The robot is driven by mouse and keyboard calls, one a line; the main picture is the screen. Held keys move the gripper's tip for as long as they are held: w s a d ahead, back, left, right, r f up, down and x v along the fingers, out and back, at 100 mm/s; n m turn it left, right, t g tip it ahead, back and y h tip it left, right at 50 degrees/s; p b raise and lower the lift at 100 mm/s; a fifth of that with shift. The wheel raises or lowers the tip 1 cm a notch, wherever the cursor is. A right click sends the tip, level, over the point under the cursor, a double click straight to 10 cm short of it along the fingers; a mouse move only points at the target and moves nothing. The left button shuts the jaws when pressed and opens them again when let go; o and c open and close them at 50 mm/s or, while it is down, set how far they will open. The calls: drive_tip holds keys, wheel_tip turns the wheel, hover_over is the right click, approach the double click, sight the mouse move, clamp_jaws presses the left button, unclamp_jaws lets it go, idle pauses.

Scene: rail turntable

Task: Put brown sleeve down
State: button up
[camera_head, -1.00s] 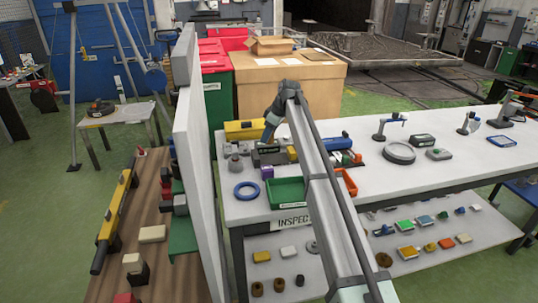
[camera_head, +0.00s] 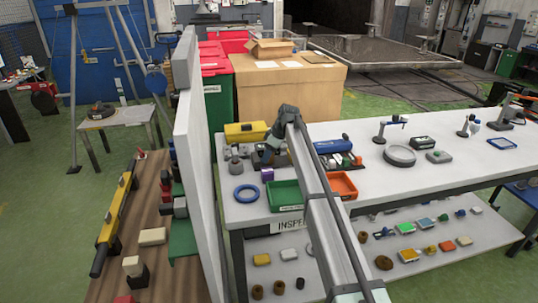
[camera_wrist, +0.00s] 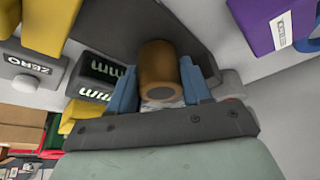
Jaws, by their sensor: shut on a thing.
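The brown sleeve (camera_wrist: 160,66) is between the blue fingers of my gripper (camera_wrist: 160,88) in the wrist view. My gripper is shut on it, with one round end of the sleeve facing the camera. A dark grey surface lies behind the sleeve; I cannot tell whether the sleeve touches it. In the head view my arm reaches over the white bench (camera_head: 232,208) to the dark gauge area at the bench's left part. The sleeve is too small and covered to make out there.
Dark displays (camera_wrist: 100,68) and a ZERO button box (camera_wrist: 32,65) are close on the left in the wrist view. A purple block (camera_wrist: 262,25) is at upper right. A blue ring (camera_head: 246,193), green tray (camera_head: 284,195) and orange tray (camera_head: 342,184) stand near my arm.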

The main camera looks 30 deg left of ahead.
drive_tip(key=shift+f, duration=0.1)
drive_tip(key=o, duration=1)
drive_tip(key=v, duration=1.2)
